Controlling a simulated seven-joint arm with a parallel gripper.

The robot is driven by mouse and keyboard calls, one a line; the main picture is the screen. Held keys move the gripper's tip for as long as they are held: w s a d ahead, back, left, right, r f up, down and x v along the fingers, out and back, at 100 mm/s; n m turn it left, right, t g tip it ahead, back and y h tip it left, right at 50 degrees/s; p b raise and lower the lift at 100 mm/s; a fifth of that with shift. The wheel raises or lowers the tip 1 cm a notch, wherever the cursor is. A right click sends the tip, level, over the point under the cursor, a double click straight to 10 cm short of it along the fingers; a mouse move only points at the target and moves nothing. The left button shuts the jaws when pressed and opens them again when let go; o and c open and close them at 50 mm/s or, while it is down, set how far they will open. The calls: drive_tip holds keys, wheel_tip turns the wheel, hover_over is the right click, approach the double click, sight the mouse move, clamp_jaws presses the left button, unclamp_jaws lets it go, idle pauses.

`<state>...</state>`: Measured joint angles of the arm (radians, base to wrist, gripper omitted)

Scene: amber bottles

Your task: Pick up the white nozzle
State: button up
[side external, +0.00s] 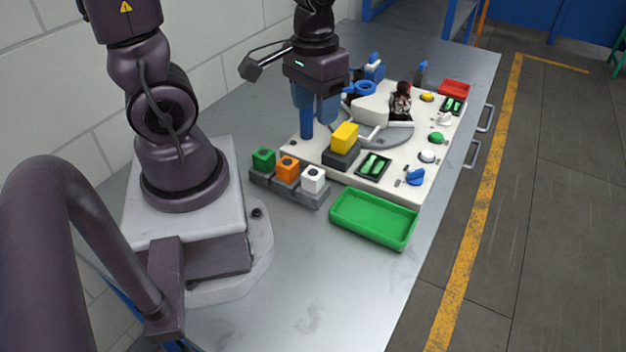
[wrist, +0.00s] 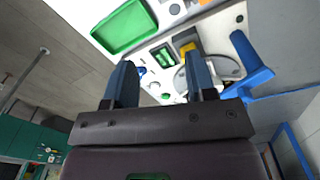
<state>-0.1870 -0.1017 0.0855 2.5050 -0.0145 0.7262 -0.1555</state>
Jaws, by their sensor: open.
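The white nozzle (side external: 313,179) appears to be the small white block with a dark hole on top. It sits at the right end of a grey holder (side external: 288,190), beside an orange block (side external: 288,168) and a green block (side external: 263,158). In the wrist view a small white piece (wrist: 175,9) at the top edge may be the same block; it is too small to be sure. My gripper (side external: 316,112) is above the left part of the white board, behind and apart from the nozzle. Its blue fingers are spread and empty in the wrist view (wrist: 161,66).
A green tray (side external: 373,219) lies right of the holder. The front table is clear.

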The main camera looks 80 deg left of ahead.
sight(313, 173)
drive_tip(key=f+n, duration=0.1)
drive_tip(key=f, duration=0.3)
drive_tip(key=a+f+n, duration=0.1)
drive_tip(key=f, duration=0.3)
drive_tip(key=a+f+n, duration=0.1)
drive_tip(key=f+n, duration=0.1)
drive_tip(key=f, duration=0.2)
drive_tip(key=shift+w+a+f, duration=0.15)
drive_tip(key=shift+w+f, duration=0.15)
drive_tip(key=shift+f, duration=0.1)
drive_tip(key=f, duration=0.3)
drive_tip(key=shift+s+f, duration=0.2)
drive_tip(key=shift+f, duration=0.9)
drive_tip(key=c, duration=0.7)
drive_tip(key=shift+r, duration=0.1)
